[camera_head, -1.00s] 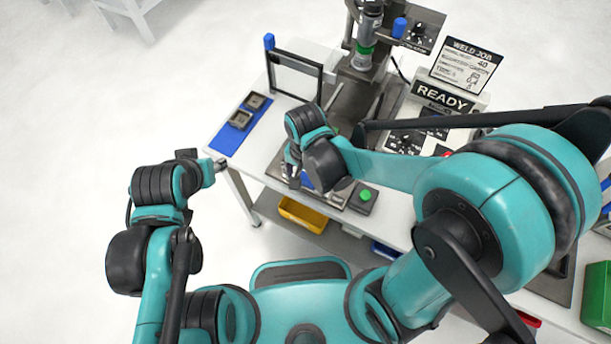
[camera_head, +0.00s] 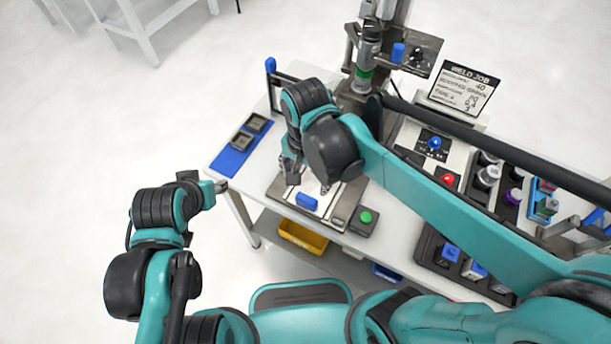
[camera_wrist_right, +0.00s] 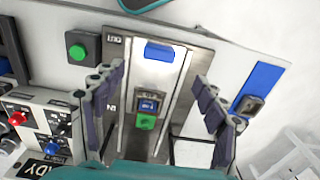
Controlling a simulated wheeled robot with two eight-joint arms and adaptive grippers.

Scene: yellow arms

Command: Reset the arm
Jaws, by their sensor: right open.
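My right arm reaches in from the right in the head view, over the steel fixture plate (camera_head: 342,212) on the workbench. My right gripper (camera_head: 306,180) points down at the plate and is partly hidden by its own wrist. In the right wrist view its two dark fingers stand wide apart, with the gripper (camera_wrist_right: 159,75) open and nothing held between them.
A green button box (camera_head: 366,218) stands beside the plate. A blue mat (camera_head: 229,161) with two grey trays lies at the bench's left end. A press column (camera_head: 368,62) and a sign (camera_head: 464,88) stand behind. A yellow bin (camera_head: 303,237) is below. Open floor lies left.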

